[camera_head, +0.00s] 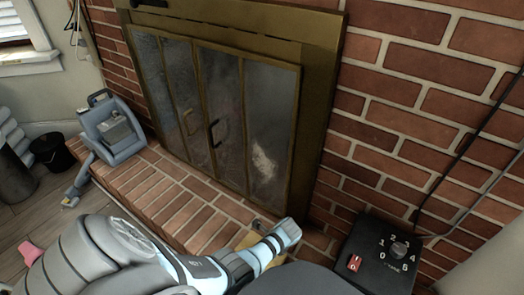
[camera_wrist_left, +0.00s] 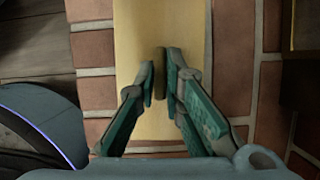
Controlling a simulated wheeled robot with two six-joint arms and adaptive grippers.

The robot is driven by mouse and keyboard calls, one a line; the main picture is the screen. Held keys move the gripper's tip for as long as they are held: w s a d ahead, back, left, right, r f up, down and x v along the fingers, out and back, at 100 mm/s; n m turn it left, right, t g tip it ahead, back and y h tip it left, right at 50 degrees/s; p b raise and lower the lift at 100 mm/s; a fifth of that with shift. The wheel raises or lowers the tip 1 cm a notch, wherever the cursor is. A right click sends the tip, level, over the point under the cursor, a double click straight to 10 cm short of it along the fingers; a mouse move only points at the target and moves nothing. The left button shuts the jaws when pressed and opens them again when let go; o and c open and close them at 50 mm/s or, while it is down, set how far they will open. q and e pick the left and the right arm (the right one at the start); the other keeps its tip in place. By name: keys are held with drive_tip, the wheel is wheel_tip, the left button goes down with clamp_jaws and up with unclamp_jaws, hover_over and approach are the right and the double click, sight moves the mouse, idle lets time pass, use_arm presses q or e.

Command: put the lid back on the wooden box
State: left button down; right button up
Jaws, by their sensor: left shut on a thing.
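In the left wrist view a long pale wooden surface (camera_wrist_left: 135,25) lies under my left gripper (camera_wrist_left: 160,82). It looks like the lid, with the brick hearth on both sides. The gripper's green fingers are shut on a small dark handle (camera_wrist_left: 160,57) in the middle of the wood. In the head view only a small yellowish piece of the wood (camera_head: 246,238) shows beside my left wrist, at the hearth's edge. My arm hides the rest and the fingertips. I cannot tell the box apart from the lid. My right gripper is not in view.
A brick hearth (camera_head: 165,188) runs below the glass-doored fireplace (camera_head: 215,105). A black control box (camera_head: 372,258) with a knob stands at the right. A grey-blue vacuum cleaner (camera_head: 110,130) stands at the hearth's left end, near a dark bucket (camera_head: 52,154). A pink item (camera_head: 29,253) lies on the floor.

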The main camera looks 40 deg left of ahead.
use_arm(q)
drive_tip(key=c, duration=1.6)
unclamp_jaws()
wheel_tip(320, 180, up, 10)
